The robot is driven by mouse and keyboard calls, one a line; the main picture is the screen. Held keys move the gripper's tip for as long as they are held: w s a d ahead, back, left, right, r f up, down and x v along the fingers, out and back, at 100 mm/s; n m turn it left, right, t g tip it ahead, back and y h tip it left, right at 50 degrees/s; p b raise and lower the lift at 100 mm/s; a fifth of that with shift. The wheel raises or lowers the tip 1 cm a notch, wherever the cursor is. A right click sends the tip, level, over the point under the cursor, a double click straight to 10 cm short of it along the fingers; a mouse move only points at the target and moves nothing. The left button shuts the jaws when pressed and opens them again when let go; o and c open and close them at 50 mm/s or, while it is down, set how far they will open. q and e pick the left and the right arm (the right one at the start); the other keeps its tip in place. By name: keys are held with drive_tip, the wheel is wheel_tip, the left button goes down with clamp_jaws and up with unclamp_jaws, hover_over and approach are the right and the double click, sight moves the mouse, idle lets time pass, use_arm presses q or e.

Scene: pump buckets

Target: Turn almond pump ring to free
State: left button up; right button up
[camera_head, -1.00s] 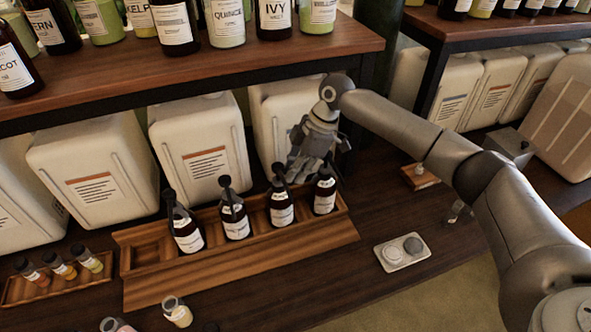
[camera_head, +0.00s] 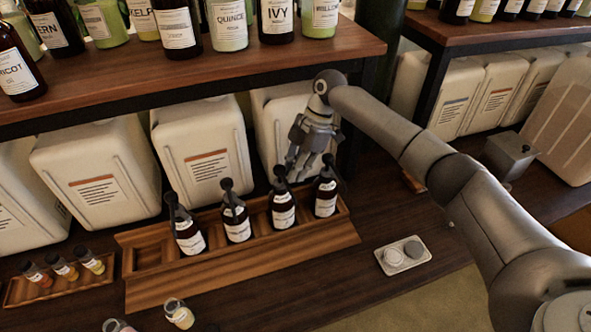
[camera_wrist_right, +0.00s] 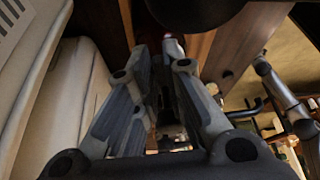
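Several dark brown pump bottles with black pump heads and white labels stand upright in a row in a wooden rack (camera_head: 240,268) in the head view. They include the leftmost bottle (camera_head: 188,236), the second bottle (camera_head: 236,225), the third bottle (camera_head: 283,210) and the rightmost bottle (camera_head: 326,200). The label names are too small to read, so I cannot tell which is almond. My right gripper (camera_head: 300,165) points down behind the two right bottles, its fingers a little apart. In the right wrist view its fingers (camera_wrist_right: 158,85) show a narrow gap. My left gripper is out of view.
White jerrycans (camera_head: 205,150) stand behind the rack under a wooden shelf (camera_head: 300,55) of bottles. A small tray of vials (camera_head: 60,285) lies left. A pale tray with two round pieces (camera_head: 403,256) lies right. Dark table is clear between rack and pale tray.

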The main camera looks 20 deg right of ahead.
drive_tip(key=o, duration=0.5)
drive_tip(key=shift+r, duration=0.15)
drive_tip(key=v, duration=1.1)
drive_tip(key=shift+d+r, duration=0.15)
drive_tip(key=shift+r, duration=0.2)
